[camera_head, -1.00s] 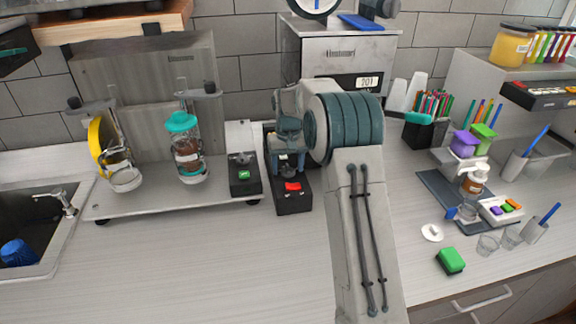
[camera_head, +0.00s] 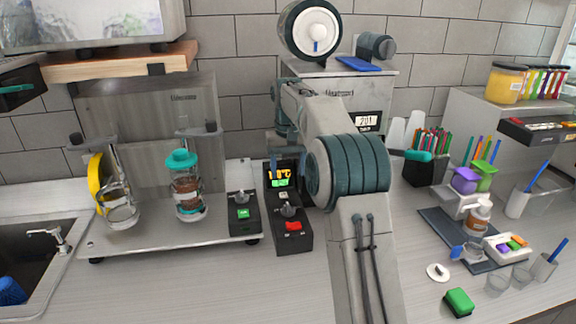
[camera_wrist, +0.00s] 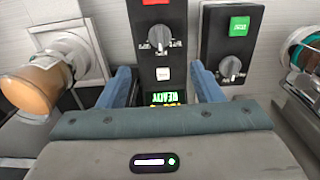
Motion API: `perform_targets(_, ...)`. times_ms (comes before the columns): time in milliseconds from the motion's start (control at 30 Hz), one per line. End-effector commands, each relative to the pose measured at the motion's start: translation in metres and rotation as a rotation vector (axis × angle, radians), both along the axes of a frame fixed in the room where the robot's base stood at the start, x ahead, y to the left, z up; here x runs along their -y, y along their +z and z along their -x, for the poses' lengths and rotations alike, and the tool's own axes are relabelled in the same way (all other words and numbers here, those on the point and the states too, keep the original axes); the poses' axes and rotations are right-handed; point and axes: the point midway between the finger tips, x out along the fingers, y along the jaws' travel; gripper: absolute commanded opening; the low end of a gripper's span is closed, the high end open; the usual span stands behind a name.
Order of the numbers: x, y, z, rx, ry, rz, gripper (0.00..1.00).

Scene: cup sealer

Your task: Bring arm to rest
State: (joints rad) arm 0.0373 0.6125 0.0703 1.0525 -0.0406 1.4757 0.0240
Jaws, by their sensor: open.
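My gripper (camera_wrist: 160,70) is open and empty in the wrist view, its two blue fingers apart on either side of a black control panel (camera_wrist: 163,40). That panel has a red button, a knob, a white button and a lit display that reads READY upside down. In the head view my arm stands in front of the sealer (camera_head: 368,95), which shows 201.
A second panel (camera_head: 243,215) with a green button sits left of the first. Further left are a teal-lidded jar (camera_head: 188,185) and a yellow roll (camera_head: 97,180). Pens, cups and a green sponge (camera_head: 459,302) crowd the right. The front left counter is clear.

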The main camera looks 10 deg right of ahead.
Motion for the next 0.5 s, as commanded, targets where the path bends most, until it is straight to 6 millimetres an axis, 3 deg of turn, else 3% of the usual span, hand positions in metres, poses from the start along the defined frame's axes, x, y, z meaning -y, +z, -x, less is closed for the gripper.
perform_targets(200, -0.0002, 0.013, 0.0002, -0.001, 0.0, 0.0, 0.6)
perform_targets(500, -0.0003, 0.0135, 0.0005, -0.001, 0.0, 0.0, 0.6)
